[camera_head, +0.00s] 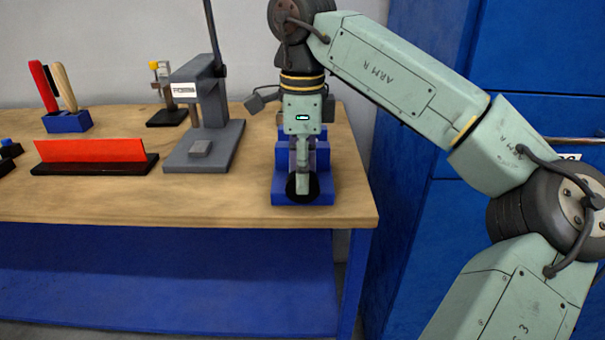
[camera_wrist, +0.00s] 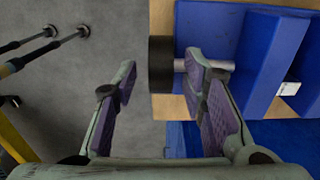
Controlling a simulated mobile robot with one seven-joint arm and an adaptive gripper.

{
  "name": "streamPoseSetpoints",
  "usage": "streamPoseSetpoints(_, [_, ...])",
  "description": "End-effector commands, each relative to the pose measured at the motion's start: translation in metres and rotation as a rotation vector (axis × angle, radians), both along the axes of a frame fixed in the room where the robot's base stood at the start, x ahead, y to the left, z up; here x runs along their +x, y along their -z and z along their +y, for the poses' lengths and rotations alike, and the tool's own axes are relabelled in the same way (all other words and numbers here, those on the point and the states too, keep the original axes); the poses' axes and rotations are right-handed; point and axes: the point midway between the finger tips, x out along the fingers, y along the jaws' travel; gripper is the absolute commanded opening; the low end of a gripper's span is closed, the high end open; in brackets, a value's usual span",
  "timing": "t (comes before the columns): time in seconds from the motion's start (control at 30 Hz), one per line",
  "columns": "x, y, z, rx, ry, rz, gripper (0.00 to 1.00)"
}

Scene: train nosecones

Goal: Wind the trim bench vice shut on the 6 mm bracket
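The blue trim bench vice (camera_head: 328,183) stands at the bench's right end; its blue body also shows in the wrist view (camera_wrist: 268,55). Its black round handwheel (camera_head: 294,194) faces the front edge, and the wheel shows edge-on in the wrist view (camera_wrist: 160,78) on a silver screw. My gripper (camera_head: 302,178) points down over the vice's front. Its fingers (camera_wrist: 160,62) are apart, one on each side of the wheel, with no clear contact. A small pale piece (camera_wrist: 291,88) shows by the blue parts; I cannot tell if it is the bracket.
A grey press-like stand (camera_head: 200,150) with a label is left of the vice. Further left are a red plate on a black base (camera_head: 90,152), a blue holder with handles (camera_head: 68,121) and a small yellow-topped fixture (camera_head: 167,116). A blue cabinet (camera_head: 425,110) stands right of the bench.

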Motion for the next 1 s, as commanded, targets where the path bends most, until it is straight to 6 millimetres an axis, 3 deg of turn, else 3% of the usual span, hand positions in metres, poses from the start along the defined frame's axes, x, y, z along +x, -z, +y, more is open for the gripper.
streamPoseSetpoints(0.4, [-0.0002, 0.0099, -0.0001, 0.001, 0.000, 0.000, 0.38])
streamPoseSetpoints(1.0, [-0.0003, 0.0096, 0.0000, 0.001, -0.001, 0.000, 0.00])
